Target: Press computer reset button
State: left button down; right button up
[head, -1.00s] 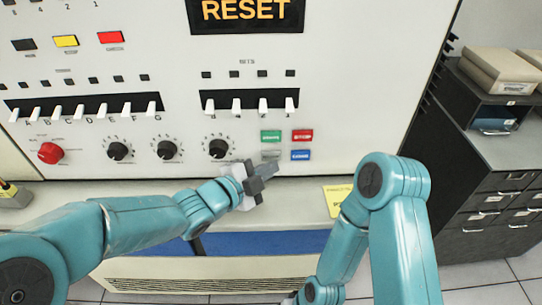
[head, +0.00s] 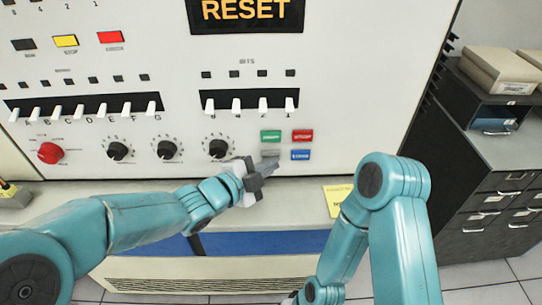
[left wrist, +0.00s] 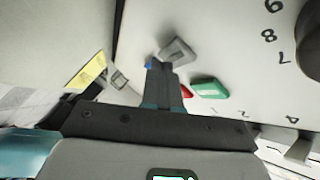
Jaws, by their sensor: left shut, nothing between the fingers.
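Four small buttons sit on the white panel, right of the dials. They are green (head: 270,135), red (head: 302,135), grey (head: 270,153) and blue (head: 300,155). I cannot read the grey one's label. A large RESET sign (head: 246,10) is above. My left gripper (head: 273,164) is shut and empty, with its tips just below the grey button. In the left wrist view the closed fingers (left wrist: 160,68) end close to the grey button (left wrist: 178,50) and partly cover the red one (left wrist: 187,91). I cannot tell whether they touch. My right gripper is out of view.
Dials (head: 218,148) and white toggle switches (head: 236,104) are left of and above the buttons. A pale ledge (head: 290,200) runs below the panel, with a yellow note (head: 338,198) on it. Dark drawers (head: 490,205) stand at right.

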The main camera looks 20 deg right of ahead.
pick_arm(q)
jog(key=shift+w+d, duration=0.1)
jog(key=shift+w, duration=0.3)
dwell(0.5)
jog(key=shift+s+f+b, duration=0.15)
jog(key=shift+s+b, duration=0.4)
jog(key=shift+b, duration=0.05)
jog(key=shift+s+a, duration=0.2)
jog(key=shift+s, duration=0.1)
